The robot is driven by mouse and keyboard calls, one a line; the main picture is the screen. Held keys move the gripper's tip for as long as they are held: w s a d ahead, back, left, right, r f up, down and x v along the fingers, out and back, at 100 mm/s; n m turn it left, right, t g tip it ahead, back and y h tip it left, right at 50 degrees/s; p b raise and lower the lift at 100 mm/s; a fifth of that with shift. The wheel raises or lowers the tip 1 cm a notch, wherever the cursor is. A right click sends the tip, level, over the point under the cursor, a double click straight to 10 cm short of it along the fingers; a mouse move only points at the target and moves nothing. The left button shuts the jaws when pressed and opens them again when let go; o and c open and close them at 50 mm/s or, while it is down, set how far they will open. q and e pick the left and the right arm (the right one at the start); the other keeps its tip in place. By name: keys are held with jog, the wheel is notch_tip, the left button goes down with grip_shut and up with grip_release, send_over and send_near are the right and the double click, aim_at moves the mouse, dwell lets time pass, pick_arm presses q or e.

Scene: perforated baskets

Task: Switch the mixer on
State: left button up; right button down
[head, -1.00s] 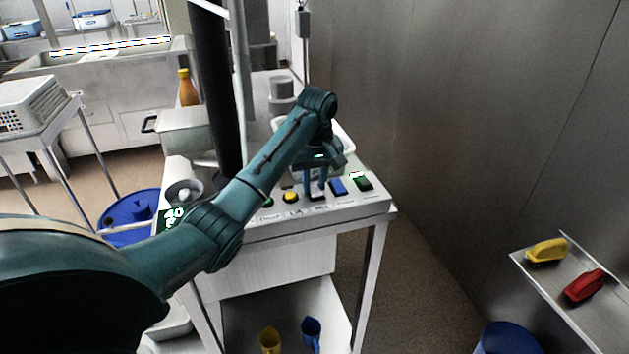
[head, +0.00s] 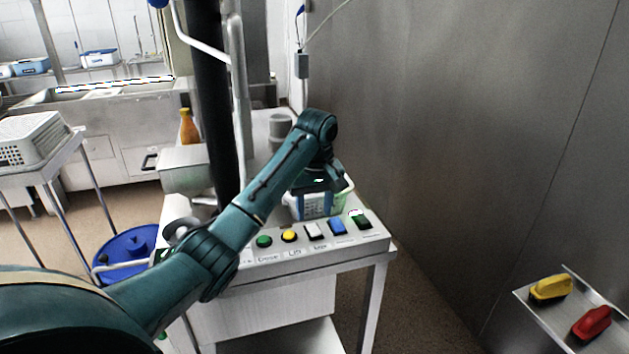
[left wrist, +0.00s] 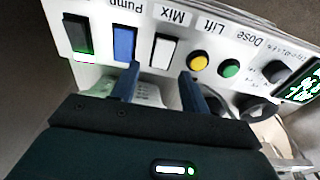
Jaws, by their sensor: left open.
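The control panel (head: 350,250) slopes along the front of the steel bench. Its white Mix switch (head: 315,231) sits between the yellow Lift button (head: 289,236) and the blue Pump switch (head: 337,227). In the left wrist view the panel appears upside down, with the white Mix switch (left wrist: 165,51) beyond and between the fingertips. My left gripper (head: 316,205) is open and empty, its blue fingers pointing down just behind the panel in the head view. In the left wrist view, the gripper (left wrist: 158,78) appears apart from the switch. Whether Mix is on, I cannot tell.
A green Dose button (head: 264,242) and a dark green rocker (head: 360,219) share the panel. A pale basket (head: 345,200) stands behind it, partly hidden by my arm. A black column (head: 222,120) rises at left. A steel wall (head: 460,130) bounds the right.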

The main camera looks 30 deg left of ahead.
aim_at(315, 230)
pick_arm(q)
notch_tip(315, 230, up, 9)
jog(key=shift+s+d+r, duration=0.15)
jog(key=shift+s+d, duration=0.15)
jog(key=shift+s, duration=0.05)
dwell(0.6)
